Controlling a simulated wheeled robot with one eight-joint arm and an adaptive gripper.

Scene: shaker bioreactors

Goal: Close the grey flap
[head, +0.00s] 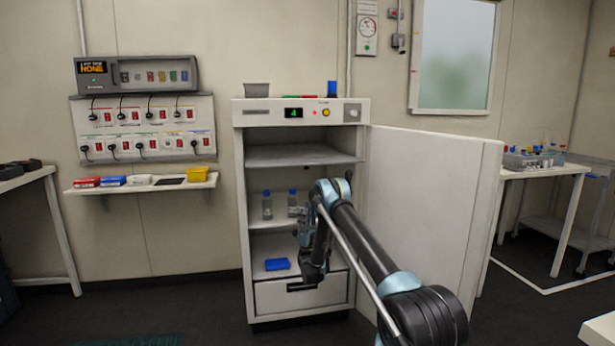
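A light grey cabinet (243,180) stands against the back wall with its large door (425,215) swung wide open to the right. Inside its upper compartment, a darker grey panel (290,156) lies about level; it looks like a lowered flap or a shelf, and I cannot tell which. My arm reaches in from the lower right, across the opening. My gripper (312,274) points down in front of the lower compartment, below and apart from the grey panel. Its fingers are too small and dark to show whether they are open or shut.
Blue-capped bottles (267,205) stand on the middle shelf, one partly behind my arm. A blue box (277,264) lies on the lower shelf above a drawer (275,294). A wall shelf (140,185) is on the left, a table (545,170) on the right.

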